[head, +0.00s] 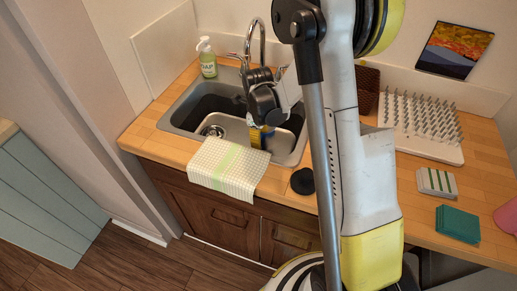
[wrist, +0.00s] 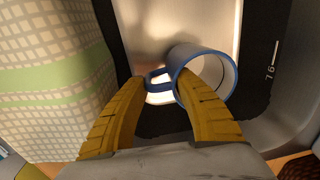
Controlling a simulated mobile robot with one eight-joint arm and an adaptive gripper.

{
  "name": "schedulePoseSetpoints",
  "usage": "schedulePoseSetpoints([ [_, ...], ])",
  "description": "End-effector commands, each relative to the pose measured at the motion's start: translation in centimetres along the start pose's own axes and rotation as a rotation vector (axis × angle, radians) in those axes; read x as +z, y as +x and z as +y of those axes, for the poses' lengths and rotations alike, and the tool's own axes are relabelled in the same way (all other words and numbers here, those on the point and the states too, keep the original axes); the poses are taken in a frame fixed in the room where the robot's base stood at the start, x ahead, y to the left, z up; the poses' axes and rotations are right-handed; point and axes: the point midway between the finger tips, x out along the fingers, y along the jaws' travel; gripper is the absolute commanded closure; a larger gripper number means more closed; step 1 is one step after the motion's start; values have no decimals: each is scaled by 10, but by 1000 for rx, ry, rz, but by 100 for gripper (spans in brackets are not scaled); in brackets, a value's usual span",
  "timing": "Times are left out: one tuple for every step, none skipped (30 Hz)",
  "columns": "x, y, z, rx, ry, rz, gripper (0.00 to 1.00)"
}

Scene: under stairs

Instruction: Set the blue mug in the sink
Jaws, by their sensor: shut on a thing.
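The mug (wrist: 228,62) has a blue rim and handle and a pale inside. In the wrist view it lies tilted, with its mouth partly towards the camera. My gripper (wrist: 160,87) is shut on the mug's blue handle, the yellow fingers on either side of it. In the head view my gripper (head: 259,137) is over or inside the right part of the steel sink (head: 236,125). The mug is mostly hidden there by my wrist and fingers. Steel and a dark surface of the sink (wrist: 190,22) show behind the mug; I cannot tell whether the mug touches the bottom.
A checked towel (head: 228,168) hangs over the sink's front edge, left in the wrist view. The tap (head: 262,45) and soap bottle (head: 207,58) stand behind the sink.

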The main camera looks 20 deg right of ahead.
Motion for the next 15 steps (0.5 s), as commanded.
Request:
schedulePoseSetpoints([
  [0, 5, 0, 0, 0, 0, 100],
  [0, 7, 0, 0, 0, 0, 100],
  [0, 12, 1, 0, 0, 0, 100],
  [0, 17, 1, 0, 0, 0, 100],
  [0, 22, 1, 0, 0, 0, 100],
  [0, 29, 2, 0, 0, 0, 100],
  [0, 33, 2, 0, 0, 0, 100],
  [0, 36, 2, 0, 0, 0, 100],
  [0, 39, 3, 0, 0, 0, 100],
  [0, 39, 3, 0, 0, 0, 100],
  [0, 38, 3, 0, 0, 0, 100],
  [0, 38, 3, 0, 0, 0, 100],
  [0, 37, 3, 0, 0, 0, 100],
  [0, 37, 3, 0, 0, 0, 100],
  [0, 37, 3, 0, 0, 0, 100],
])
